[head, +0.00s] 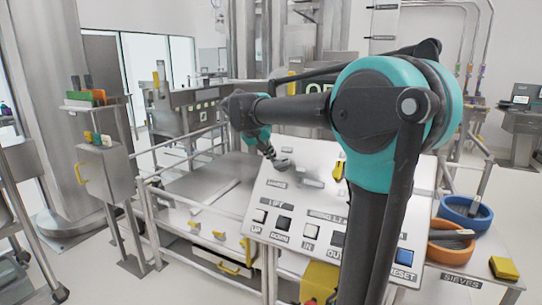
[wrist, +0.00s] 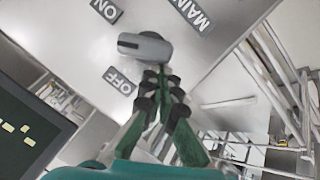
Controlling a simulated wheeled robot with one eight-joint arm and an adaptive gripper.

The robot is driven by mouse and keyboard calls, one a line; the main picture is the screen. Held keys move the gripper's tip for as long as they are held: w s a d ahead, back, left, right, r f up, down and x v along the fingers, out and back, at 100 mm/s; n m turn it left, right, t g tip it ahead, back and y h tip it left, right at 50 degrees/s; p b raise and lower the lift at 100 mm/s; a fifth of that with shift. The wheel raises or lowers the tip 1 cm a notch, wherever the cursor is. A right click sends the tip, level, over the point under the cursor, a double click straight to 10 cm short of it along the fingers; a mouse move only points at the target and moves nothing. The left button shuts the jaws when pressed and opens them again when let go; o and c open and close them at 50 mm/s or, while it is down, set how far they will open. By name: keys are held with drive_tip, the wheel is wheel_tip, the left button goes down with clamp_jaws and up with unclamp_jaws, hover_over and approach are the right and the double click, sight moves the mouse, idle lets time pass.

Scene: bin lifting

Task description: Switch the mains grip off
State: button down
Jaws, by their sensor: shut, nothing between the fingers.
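The mains grip (wrist: 146,47) is a grey rounded lever on the pale panel in the wrist view. Its slotted end points left, between the ON label (wrist: 106,10) and the OFF label (wrist: 119,80). The MAINS label (wrist: 191,13) lies up and right of it. My gripper (wrist: 162,78) is shut and empty, its dark fingertips just below the grip's thicker end; I cannot tell if they touch. In the head view my gripper (head: 270,153) is at the panel's upper left, by the MAINS label (head: 277,184); the small grip is hard to make out there.
The sloped panel (head: 262,200) carries LIFT and other buttons, with a blue RESET button (head: 405,257) at right. My arm hides part of it. Metal rails (head: 150,215) stand at left. A side table holds a blue sieve (head: 466,212) and an orange one (head: 450,240).

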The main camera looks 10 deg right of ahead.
sight(276, 170)
drive_tip(key=shift+s+a+f+n+h, duration=0.1)
drive_tip(key=shift+a+f+n+h, duration=0.05)
drive_tip(key=shift+n, duration=0.4)
drive_tip(key=shift+a+f+n+h, duration=0.1)
drive_tip(key=shift+f+n+h, duration=0.05)
drive_tip(key=shift+n, duration=0.4)
drive_tip(key=n, duration=0.3)
drive_tip(key=shift+s+a+f+h, duration=0.2)
drive_tip(key=shift+a+f+h, duration=0.1)
drive_tip(key=shift+f, duration=0.1)
drive_tip(key=shift+s+a+f+n+t+h, duration=0.15)
drive_tip(key=shift+s+f+n, duration=0.1)
drive_tip(key=shift+n, duration=0.6)
drive_tip(key=shift+s+d+f+n+t+h, duration=0.1)
drive_tip(key=shift+s+f+n+h, duration=0.1)
drive_tip(key=shift+n, duration=0.6)
drive_tip(key=shift+s+a+f+n+t+h, duration=0.15)
drive_tip(key=shift+f+n, duration=0.1)
drive_tip(key=shift+n, duration=0.6)
drive_tip(key=shift+r, duration=0.2)
drive_tip(key=shift+r, duration=0.6)
